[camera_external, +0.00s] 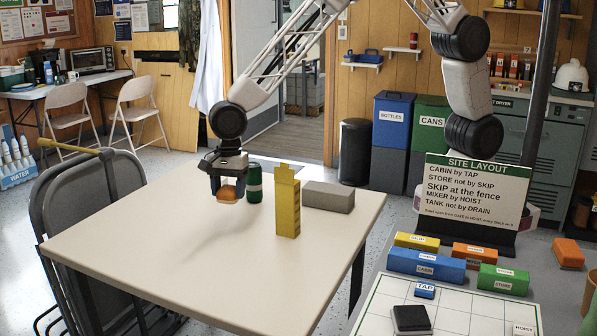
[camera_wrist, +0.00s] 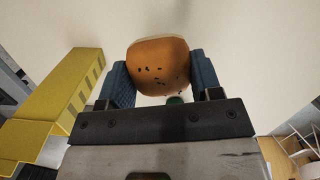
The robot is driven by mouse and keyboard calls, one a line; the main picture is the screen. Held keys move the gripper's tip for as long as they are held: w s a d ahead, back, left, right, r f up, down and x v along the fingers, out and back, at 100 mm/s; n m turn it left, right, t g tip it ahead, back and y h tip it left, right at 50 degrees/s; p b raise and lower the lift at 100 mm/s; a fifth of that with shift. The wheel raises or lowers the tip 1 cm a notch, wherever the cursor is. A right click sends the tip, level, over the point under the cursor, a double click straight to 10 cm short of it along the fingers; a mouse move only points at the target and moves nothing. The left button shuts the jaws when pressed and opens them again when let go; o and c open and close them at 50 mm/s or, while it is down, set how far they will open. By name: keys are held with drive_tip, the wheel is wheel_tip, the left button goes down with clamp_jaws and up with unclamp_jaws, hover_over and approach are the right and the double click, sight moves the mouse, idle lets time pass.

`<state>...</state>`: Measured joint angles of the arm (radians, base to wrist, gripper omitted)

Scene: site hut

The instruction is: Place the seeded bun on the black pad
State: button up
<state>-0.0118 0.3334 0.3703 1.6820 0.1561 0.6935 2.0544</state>
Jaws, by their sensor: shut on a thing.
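The seeded bun (camera_external: 230,194) is orange-brown and hangs between the fingers of my gripper (camera_external: 228,184), above the pale table. In the wrist view the bun (camera_wrist: 158,65), dotted with dark seeds, sits between the two blue finger pads of my gripper (camera_wrist: 160,85), which is shut on it. A flat black block with a pale lower edge, possibly the black pad (camera_external: 410,320), lies at the front right on the white gridded board, far from my gripper. No other black pad shows clearly.
Near the bun on the pale table (camera_external: 160,260) stand a green can (camera_external: 254,183), a tall yellow block (camera_external: 287,205) and a grey block (camera_external: 328,197). Labelled blocks, including a long blue one (camera_external: 426,265), and a site layout sign (camera_external: 472,195) are at right. The table's front left is clear.

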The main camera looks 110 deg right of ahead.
drive_tip(key=shift+a, duration=0.1)
drive_tip(key=s+a+f+n+g, duration=0.1)
drive_tip(key=s+a+n, duration=0.3)
drive_tip(key=s+a, duration=1)
drive_tip(key=s+a+f+n, duration=0.1)
drive_tip(key=s+a+n, duration=0.3)
drive_tip(key=s+a, duration=1)
drive_tip(key=s+a+n, duration=0.3)
drive_tip(key=s+a, duration=0.6)
drive_tip(key=shift+f, duration=0.25)
drive_tip(key=shift+a, duration=0.1)
hover_over(414, 315)
drive_tip(key=shift+w+f, duration=0.15)
drive_tip(key=shift+f, duration=0.6)
drive_tip(key=shift+f, duration=0.1)
drive_tip(key=shift+f, duration=1.65)
drive_tip(key=shift+f, duration=0.15)
